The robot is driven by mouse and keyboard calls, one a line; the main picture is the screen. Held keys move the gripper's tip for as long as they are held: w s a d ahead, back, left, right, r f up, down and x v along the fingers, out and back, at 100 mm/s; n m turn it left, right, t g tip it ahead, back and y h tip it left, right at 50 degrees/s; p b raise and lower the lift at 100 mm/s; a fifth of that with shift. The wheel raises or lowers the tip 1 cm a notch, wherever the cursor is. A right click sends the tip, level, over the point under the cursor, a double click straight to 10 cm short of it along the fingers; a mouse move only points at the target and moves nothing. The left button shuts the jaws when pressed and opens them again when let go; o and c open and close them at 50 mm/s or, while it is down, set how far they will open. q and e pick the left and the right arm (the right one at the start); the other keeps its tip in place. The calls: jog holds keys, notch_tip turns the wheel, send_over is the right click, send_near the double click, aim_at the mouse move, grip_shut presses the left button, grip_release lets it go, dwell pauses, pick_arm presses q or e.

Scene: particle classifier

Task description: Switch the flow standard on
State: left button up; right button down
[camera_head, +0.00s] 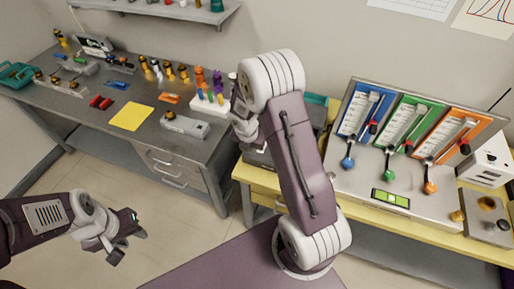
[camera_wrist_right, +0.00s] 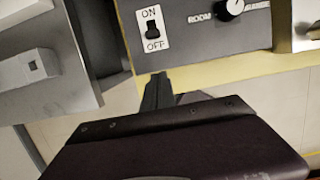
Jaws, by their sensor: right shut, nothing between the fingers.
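A dark grey device (camera_wrist_right: 190,55) with a black switch (camera_wrist_right: 153,31) on a white ON/OFF label shows in the right wrist view. ON is above the switch and OFF below; I cannot tell which way it is set. My right gripper (camera_wrist_right: 158,78) is shut and empty, its tips just below the label. I cannot tell whether the tips touch the device. In the head view the right arm hides most of this gripper. A panel with blue, green and orange flow tubes (camera_head: 415,125) stands at the right. My left gripper (camera_head: 131,247) is open and empty over the floor.
A knob (camera_wrist_right: 229,9) marked ROOM sits right of the switch. A grey box (camera_wrist_right: 45,75) stands at the left in the wrist view. The yellow table (camera_head: 243,173) carries the panel; a grey bench (camera_head: 62,110) with several small items stands left.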

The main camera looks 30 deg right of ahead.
aim_at(258, 152)
jog(key=b+x, duration=0.1)
jog(key=x, duration=0.3)
jog(key=shift+s+d+f, duration=0.15)
jog(key=shift+d+f, duration=0.05)
jog(key=shift+w+d+f+p, duration=0.15)
jog(key=shift+w+d+p, duration=0.8)
jog(key=shift+w, duration=0.25)
jog(key=shift+w+d+f, duration=0.1)
jog(key=shift+w+d, duration=0.15)
jog(key=shift+d, duration=0.35)
jog(key=shift+w+a, duration=0.1)
